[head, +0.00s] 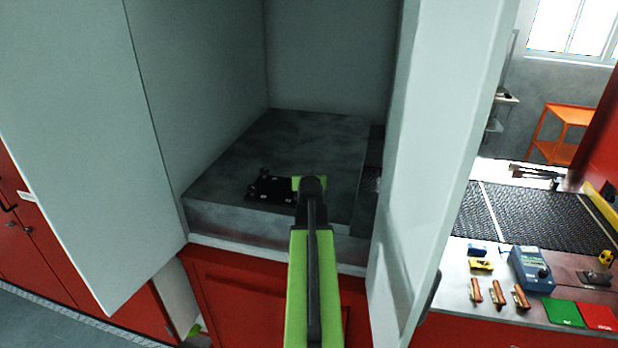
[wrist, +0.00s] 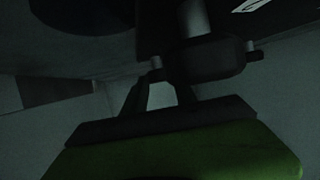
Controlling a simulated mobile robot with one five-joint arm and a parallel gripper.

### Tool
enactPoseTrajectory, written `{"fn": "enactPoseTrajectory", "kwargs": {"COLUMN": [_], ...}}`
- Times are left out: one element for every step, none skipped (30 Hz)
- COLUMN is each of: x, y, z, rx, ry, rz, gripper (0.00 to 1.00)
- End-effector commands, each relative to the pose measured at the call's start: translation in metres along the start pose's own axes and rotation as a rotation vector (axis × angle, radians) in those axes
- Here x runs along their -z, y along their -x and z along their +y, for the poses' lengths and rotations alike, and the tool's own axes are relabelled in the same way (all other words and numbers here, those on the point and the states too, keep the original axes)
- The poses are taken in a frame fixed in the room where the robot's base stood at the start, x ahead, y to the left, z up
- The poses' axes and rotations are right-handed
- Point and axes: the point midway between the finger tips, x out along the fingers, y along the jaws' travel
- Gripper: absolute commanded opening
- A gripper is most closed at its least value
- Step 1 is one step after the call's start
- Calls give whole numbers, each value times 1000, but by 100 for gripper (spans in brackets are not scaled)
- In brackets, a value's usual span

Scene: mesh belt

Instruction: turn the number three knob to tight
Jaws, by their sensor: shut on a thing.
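A small black fixture (head: 270,189) with several little knobs and pale labels sits on the grey slab inside the open cabinet. My green and black arm reaches in from the front, and my gripper (head: 309,186) is at the fixture's right end, hiding that part. In the dark wrist view, my gripper's two fingers (wrist: 162,80) reach up to a dark rounded block with a paler round stem (wrist: 195,18). The gripper is shut on a knob, mostly hidden by the fingers and the dark. I cannot read its number or its setting.
The cabinet's open doors stand left (head: 75,140) and right (head: 432,150) of my arm, leaving a limited gap. The grey slab (head: 300,140) behind the fixture is clear. A counter on the right holds a blue box (head: 531,268), small tools and a dark mesh belt (head: 530,215).

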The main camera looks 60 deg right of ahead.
Motion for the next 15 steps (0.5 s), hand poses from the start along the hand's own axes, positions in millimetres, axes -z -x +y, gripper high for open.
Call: {"fn": "enactPoseTrajectory", "kwargs": {"x": [0,0,0,0,0,0,0,0,0,0,1,1,1,1,1], "y": [0,0,0,-1,-1,-1,-2,-2,-2,-2,-3,-3,-4,-4,-4], "z": [-3,-4,-4,-5,-6,-6,-7,-7,-8,-8,-9,-9,-10,-10,-10], "rx": [-30,-50,-78,-99,-119,-148,-169,-190,-221,-244,-267,-301,-327,-353,-387], "ry": [-8,-16,-28,-37,-46,-58,-66,-75,-89,-98,-107,-122,-132,-143,-158], "rz": [0,0,0,-1,-2,-2,-3,-3,-3,-4,-3,-4,-4,-3,-4], "gripper": [0,0,0,0,0,0,0,0,0,0,0,0,0,0,0]}}
